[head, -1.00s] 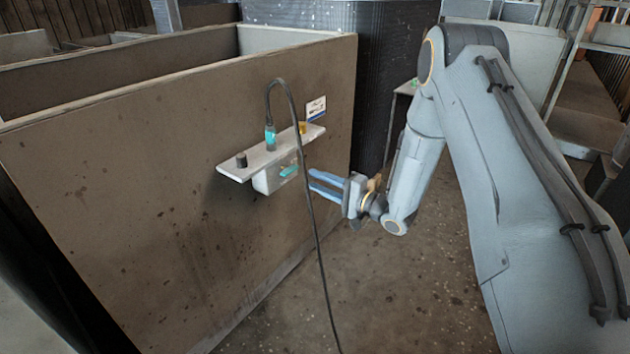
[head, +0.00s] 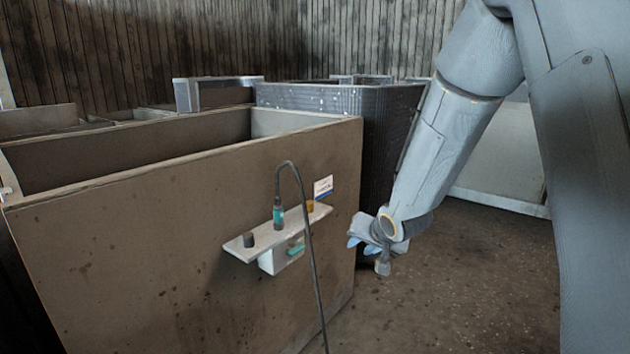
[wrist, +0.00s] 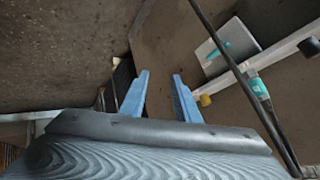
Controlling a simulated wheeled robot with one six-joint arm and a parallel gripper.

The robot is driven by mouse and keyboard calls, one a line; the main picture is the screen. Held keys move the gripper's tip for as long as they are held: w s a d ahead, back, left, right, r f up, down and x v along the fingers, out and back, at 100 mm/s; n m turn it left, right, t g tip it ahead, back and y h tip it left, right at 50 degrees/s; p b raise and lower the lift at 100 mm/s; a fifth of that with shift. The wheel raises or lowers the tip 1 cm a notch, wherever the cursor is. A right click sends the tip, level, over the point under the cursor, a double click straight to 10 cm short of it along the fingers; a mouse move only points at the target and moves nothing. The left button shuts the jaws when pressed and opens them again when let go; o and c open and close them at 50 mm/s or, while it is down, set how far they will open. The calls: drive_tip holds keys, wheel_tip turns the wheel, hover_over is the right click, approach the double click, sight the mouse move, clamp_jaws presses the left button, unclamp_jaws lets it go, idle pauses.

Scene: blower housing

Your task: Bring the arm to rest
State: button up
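My gripper (head: 358,243) is in the head view, right of the shelf on the brown housing wall and apart from it. In the wrist view its two blue fingers (wrist: 160,97) stand apart with nothing between them. The wall bears a pale shelf (head: 240,245) with a dark knob (head: 249,240), a teal connector (head: 278,217) on a black cable (head: 308,240), and a yellow cap (head: 309,206). Below the shelf is a white box (head: 270,264) with a teal handle (head: 295,250). The connector also shows in the wrist view (wrist: 257,88).
The brown open-topped housing (head: 150,240) fills the left and middle. The black cable hangs from the connector down to the bottom edge, left of my gripper. A dark ribbed bin (head: 390,130) stands behind. The floor (head: 470,290) right of the housing is bare.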

drive_tip(key=s+d+r+n+g+h+p, duration=0.1)
drive_tip(key=s+r+n+g, duration=0.3)
drive_tip(key=s, duration=1.4)
drive_tip(key=s+r+n+g+h, duration=0.1)
drive_tip(key=s+r+g, duration=0.3)
drive_tip(key=s, duration=1.3)
drive_tip(key=d+r+m+g+p, duration=0.1)
drive_tip(key=d+r+p, duration=0.3)
drive_tip(key=p, duration=0.8)
drive_tip(key=shift+d+r, duration=0.3)
drive_tip(key=shift+d, duration=0.7)
drive_tip(key=shift+s, duration=0.1)
